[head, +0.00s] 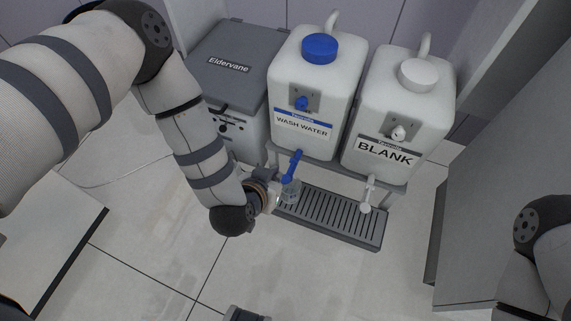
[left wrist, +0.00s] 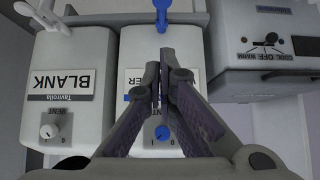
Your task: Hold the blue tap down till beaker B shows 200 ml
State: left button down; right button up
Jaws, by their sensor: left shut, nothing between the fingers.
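The blue tap (head: 293,165) sticks out below the white WASH WATER container (head: 316,95). A clear beaker (head: 291,190) stands under it at the left end of the slotted drip tray; its letter and level are too small to read. My left gripper (head: 272,192) is beside the tap and beaker, largely hidden by my wrist. In the left wrist view the blue tap (left wrist: 162,13) shows at the top, just beyond the fingertips of my left gripper (left wrist: 164,58). The fingers are shut and empty, apart from the tap in that picture. My right gripper is out of view.
A white BLANK container (head: 398,110) with a white tap (head: 369,192) stands to the right. The grey-lidded Eldervane box (head: 231,66) is at the left. The drip tray (head: 345,232) has free room right of the beaker. Grey panels stand at the far right.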

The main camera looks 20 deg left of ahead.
pick_arm(q)
jog(key=shift+s, duration=0.1)
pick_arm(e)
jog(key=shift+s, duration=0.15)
pick_arm(q)
jog(key=b, duration=0.4)
send_over(286, 181)
jog(key=s, duration=0.1)
notch_tip(286, 181, down, 7)
jog(key=f, duration=0.1)
jog(key=f+b, duration=0.1)
jog(key=f, duration=0.1)
jog(key=shift+w+f, duration=0.2)
jog(key=shift+w, duration=0.15)
jog(key=shift+f, duration=0.35)
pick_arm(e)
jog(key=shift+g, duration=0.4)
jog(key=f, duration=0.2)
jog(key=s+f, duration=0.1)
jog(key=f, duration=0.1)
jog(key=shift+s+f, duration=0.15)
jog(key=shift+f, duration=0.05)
